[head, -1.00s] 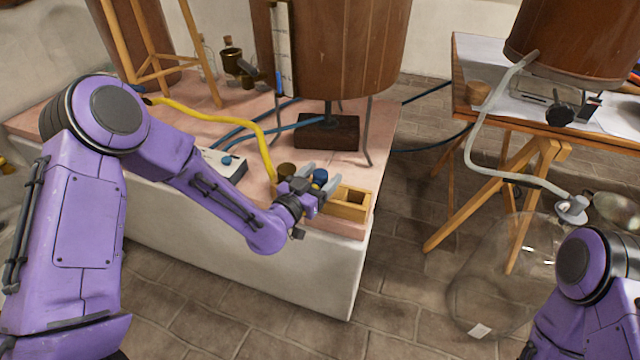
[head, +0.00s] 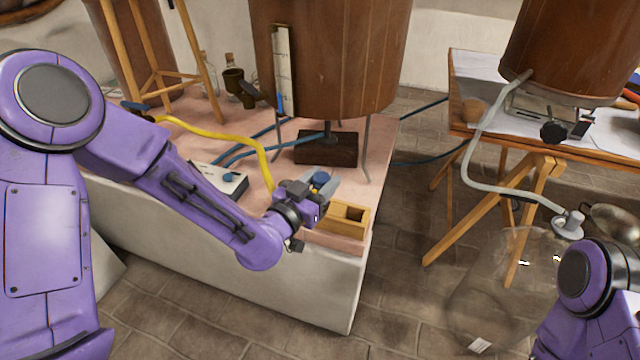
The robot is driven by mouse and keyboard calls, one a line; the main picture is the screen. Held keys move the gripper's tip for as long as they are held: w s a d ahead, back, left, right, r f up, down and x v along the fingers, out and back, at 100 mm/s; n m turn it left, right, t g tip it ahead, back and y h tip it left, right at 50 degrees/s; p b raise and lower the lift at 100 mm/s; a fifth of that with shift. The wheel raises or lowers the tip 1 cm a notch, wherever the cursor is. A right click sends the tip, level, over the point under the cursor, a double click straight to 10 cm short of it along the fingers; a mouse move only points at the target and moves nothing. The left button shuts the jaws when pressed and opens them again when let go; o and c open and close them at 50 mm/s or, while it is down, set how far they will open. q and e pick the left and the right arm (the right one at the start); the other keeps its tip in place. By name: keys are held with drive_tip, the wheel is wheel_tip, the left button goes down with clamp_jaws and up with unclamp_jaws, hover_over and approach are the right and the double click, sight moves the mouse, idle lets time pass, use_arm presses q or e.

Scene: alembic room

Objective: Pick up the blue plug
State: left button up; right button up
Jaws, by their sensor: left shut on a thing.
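The blue plug (head: 320,179) shows its round blue top between the fingers of my left gripper (head: 324,184). The gripper is shut on the plug, and the fingers hide its lower part. The plug is at the left end of a small wooden block (head: 346,217) with a square hole in its top, near the front right of the pink tabletop. I cannot tell whether the plug's lower end is clear of the block. My right arm shows at the lower right, but its gripper is out of the picture.
A large wooden barrel (head: 340,55) on thin metal legs stands just behind. A yellow hose (head: 225,135) and blue hoses (head: 240,155) cross the tabletop, with a white box (head: 218,180) at left. A big glass vessel (head: 490,295) stands on the floor at right.

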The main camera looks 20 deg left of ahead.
use_arm(q)
drive_tip(key=s+d+r+p, duration=0.3)
drive_tip(key=s+r+p, duration=0.2)
drive_tip(key=s+p, duration=0.3)
drive_tip(key=shift+s+d, duration=0.3)
drive_tip(key=shift+s, duration=0.25)
drive_tip(key=shift+f, duration=0.1)
